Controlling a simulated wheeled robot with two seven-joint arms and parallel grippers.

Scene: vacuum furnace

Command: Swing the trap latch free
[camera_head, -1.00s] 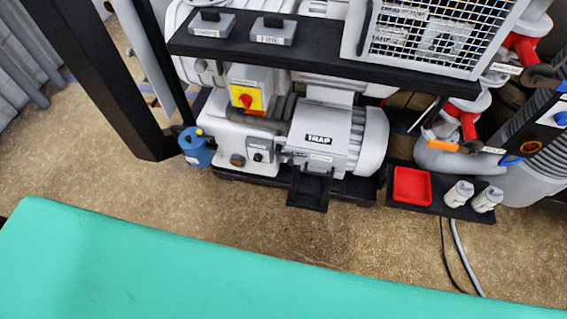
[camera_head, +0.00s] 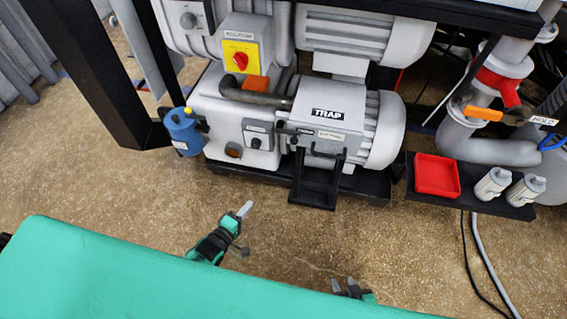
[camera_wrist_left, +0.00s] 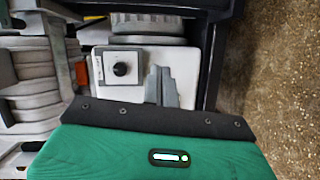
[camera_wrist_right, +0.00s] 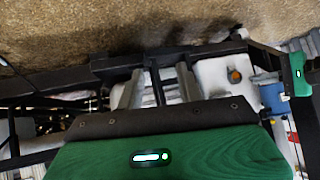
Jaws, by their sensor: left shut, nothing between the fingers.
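The grey trap housing (camera_head: 345,112), labelled TRAP, sits low in the pump stand. A dark bar (camera_head: 300,131) runs along its front edge beside a small label; I cannot tell for sure whether this is the latch. A black open bracket (camera_head: 318,180) hangs below. My left gripper (camera_head: 245,209) is shut and empty, in front of and below the trap, apart from it. In the left wrist view its fingers (camera_wrist_left: 161,84) lie together beside a knob box. My right gripper (camera_head: 345,286) is open and empty, lower right; its spread fingers show in the right wrist view (camera_wrist_right: 156,88).
A grey box with a black knob (camera_head: 258,134) is left of the trap, below a curved pipe (camera_head: 252,95). A blue bottle (camera_head: 184,133) stands at the left. A red tray (camera_head: 437,175) and white cylinders (camera_head: 492,183) are at the right. The floor in front is clear.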

